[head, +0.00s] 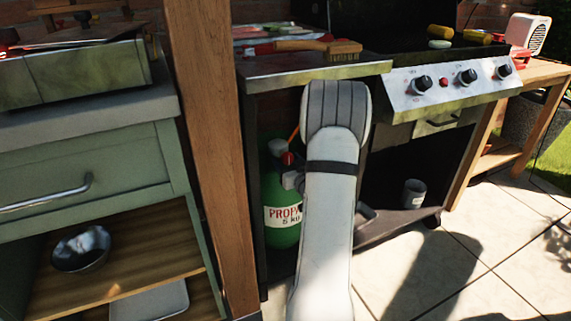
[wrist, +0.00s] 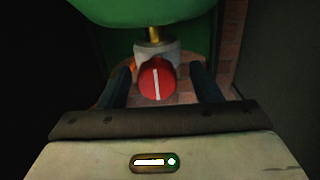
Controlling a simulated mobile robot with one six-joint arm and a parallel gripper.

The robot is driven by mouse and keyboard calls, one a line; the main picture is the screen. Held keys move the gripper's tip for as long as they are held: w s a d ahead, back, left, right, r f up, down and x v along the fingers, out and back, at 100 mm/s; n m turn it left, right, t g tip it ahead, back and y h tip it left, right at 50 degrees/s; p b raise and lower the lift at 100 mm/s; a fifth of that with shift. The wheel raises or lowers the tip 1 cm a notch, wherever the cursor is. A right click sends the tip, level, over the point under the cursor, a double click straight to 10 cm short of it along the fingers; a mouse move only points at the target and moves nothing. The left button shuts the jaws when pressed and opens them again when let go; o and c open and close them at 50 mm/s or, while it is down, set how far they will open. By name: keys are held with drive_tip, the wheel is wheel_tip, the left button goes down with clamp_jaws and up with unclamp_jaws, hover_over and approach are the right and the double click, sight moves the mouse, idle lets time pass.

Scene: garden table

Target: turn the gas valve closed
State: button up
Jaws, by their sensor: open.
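The gas valve has a red knob (wrist: 156,80) with a white line that runs nearly straight up and down in the wrist view. The knob sits on a grey fitting with a brass stem below the green propane bottle (wrist: 150,12) as the picture lies. In the head view the red knob (head: 288,158) shows at the top of the green propane bottle (head: 282,236), inside the grill cart. My gripper (wrist: 163,80) is open, with one dark finger on each side of the knob. My arm hides the gripper in the head view.
A wooden post (head: 213,150) stands left of the cart opening. The cart's side shelf (head: 300,70) is above my arm and holds a brush (head: 335,48). The grill's control panel (head: 450,82) is to the right. A grey mug (head: 414,193) stands on the cart's lower shelf.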

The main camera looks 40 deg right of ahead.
drive_tip(key=shift+w+d, duration=0.3)
drive_tip(key=shift+w, duration=0.3)
drive_tip(key=c, duration=0.9)
drive_tip(key=shift+a, duration=0.4)
drive_tip(key=shift+d, duration=0.25)
drive_tip(key=shift+c, duration=0.3)
